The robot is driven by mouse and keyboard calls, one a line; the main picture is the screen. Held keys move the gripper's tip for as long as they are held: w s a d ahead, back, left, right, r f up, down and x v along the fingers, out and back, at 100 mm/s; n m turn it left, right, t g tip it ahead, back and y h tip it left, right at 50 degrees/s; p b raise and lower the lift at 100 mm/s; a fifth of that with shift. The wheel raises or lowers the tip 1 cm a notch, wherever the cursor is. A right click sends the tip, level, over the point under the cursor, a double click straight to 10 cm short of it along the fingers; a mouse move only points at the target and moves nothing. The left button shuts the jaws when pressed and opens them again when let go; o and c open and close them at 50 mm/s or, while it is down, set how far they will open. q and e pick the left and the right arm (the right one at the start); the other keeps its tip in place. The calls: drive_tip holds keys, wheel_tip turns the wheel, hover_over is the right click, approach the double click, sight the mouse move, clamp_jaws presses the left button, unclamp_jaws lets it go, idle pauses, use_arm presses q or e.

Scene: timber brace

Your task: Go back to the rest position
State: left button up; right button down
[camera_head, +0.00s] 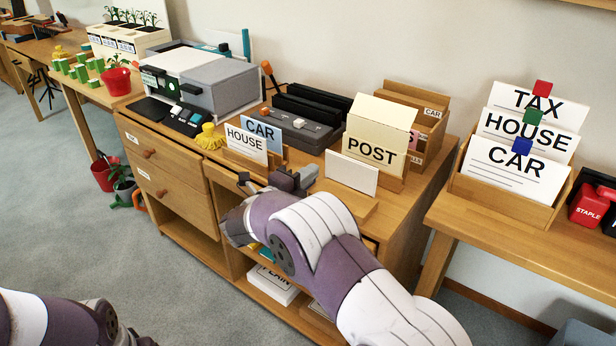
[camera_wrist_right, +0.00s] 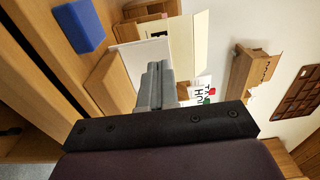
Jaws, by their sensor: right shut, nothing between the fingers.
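My right arm reaches in from the bottom right over the wooden cabinet's front. Its gripper (camera_head: 292,180) is in front of the card holders, and the arm partly hides it. In the right wrist view the two grey fingers (camera_wrist_right: 155,86) are together with nothing between them. Beyond them stand a white card (camera_wrist_right: 130,60) and a cream card (camera_wrist_right: 187,45). Part of my left arm shows at the bottom left of the head view, low and clear of the furniture; its gripper is out of the picture.
The cabinet top (camera_head: 415,200) holds a blank white card (camera_head: 352,174), a POST card (camera_head: 372,150), HOUSE and CAR cards, a binder machine (camera_head: 300,122) and a printer (camera_head: 205,75). A table at right holds a card box (camera_head: 500,205) and a red stapler (camera_head: 590,206). A blue block (camera_wrist_right: 78,27) shows in the wrist view.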

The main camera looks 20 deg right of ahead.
drive_tip(key=p+v, duration=0.1)
drive_tip(key=v, duration=0.6)
drive_tip(key=w+a+f+n+t+y, duration=0.2)
drive_tip(key=a+f+n+y, duration=0.85)
drive_tip(key=n, duration=0.55)
drive_tip(key=s+d+f+n+g+y, duration=0.25)
drive_tip(key=s+n+g, duration=0.3)
drive_tip(key=s, duration=0.35)
drive_tip(key=s+d+f+n+g+y, duration=0.1)
drive_tip(key=s+d+n+g+y, duration=0.1)
drive_tip(key=s+n+g+y, duration=0.5)
drive_tip(key=s+d+r+n+h, duration=0.2)
drive_tip(key=s+d+h, duration=0.3)
drive_tip(key=s+d, duration=0.6)
wheel_tip(320, 180, up, 30)
drive_tip(key=s+d+m+t+p, duration=0.1)
drive_tip(key=p, duration=2.7)
drive_tip(key=shift+s+m, duration=0.3)
drive_tip(key=shift+m, duration=0.05)
